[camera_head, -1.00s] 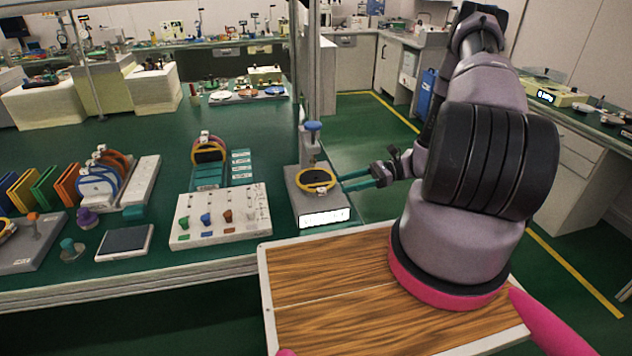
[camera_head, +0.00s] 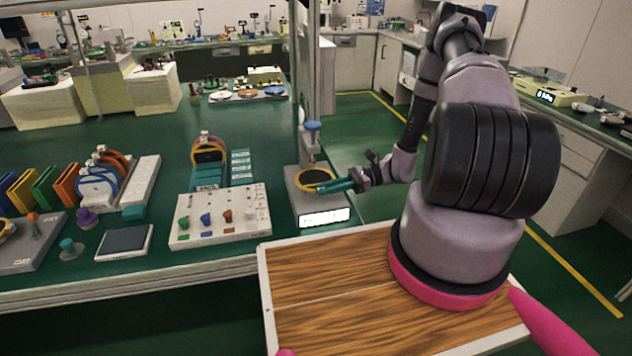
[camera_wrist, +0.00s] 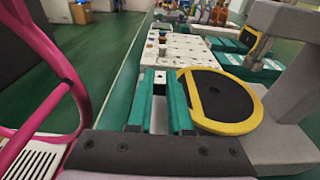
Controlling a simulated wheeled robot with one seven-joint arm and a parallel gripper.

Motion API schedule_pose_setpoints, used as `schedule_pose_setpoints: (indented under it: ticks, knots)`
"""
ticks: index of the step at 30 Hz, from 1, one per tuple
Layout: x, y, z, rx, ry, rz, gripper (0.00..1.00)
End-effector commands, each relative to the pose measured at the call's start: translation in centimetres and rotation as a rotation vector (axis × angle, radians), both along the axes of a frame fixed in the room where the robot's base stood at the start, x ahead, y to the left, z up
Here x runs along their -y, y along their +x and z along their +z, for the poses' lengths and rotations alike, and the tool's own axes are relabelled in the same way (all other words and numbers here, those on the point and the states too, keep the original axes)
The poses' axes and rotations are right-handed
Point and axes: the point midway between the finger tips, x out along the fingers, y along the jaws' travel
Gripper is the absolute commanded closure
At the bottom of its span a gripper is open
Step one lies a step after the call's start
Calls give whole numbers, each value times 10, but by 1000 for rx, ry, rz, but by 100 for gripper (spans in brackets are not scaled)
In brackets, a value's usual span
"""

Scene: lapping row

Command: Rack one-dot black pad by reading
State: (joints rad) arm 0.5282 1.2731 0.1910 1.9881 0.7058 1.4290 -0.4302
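A black round pad with a yellow rim (camera_head: 312,177) lies flat on the grey gauge stand (camera_head: 303,203), under its blue-topped post (camera_head: 311,135). Any dots on it are too small to tell. My gripper (camera_head: 325,187) reaches in from the right, its teal fingers overlapping the pad's near right edge in the head view. In the wrist view my gripper (camera_wrist: 160,95) is open, with an empty gap between the fingers; the pad (camera_wrist: 225,98) is beside the right finger, not between them. The stand's lit display (camera_head: 325,217) is unreadable. A teal rack (camera_head: 208,176) holds a yellow-rimmed black pad (camera_head: 207,151).
A white board with coloured knobs (camera_head: 221,215) stands left of the gauge stand. Label strips (camera_head: 241,167) lie beside the rack. Further left are a rack of coloured rings (camera_head: 98,182), a dark flat plate (camera_head: 125,241) and several coloured panels (camera_head: 42,188).

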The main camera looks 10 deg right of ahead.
Motion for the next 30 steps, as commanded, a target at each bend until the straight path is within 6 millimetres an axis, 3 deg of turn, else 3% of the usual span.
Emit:
schedule_pose_setpoints:
  ticks: [13, 21, 30]
  knots:
    - [0, 0, 4, 1, 0, 0, 100]
    - [1, 1, 38, 3, -1, -1, 100]
    - [66, 1, 35, 2, -1, -5, 100]
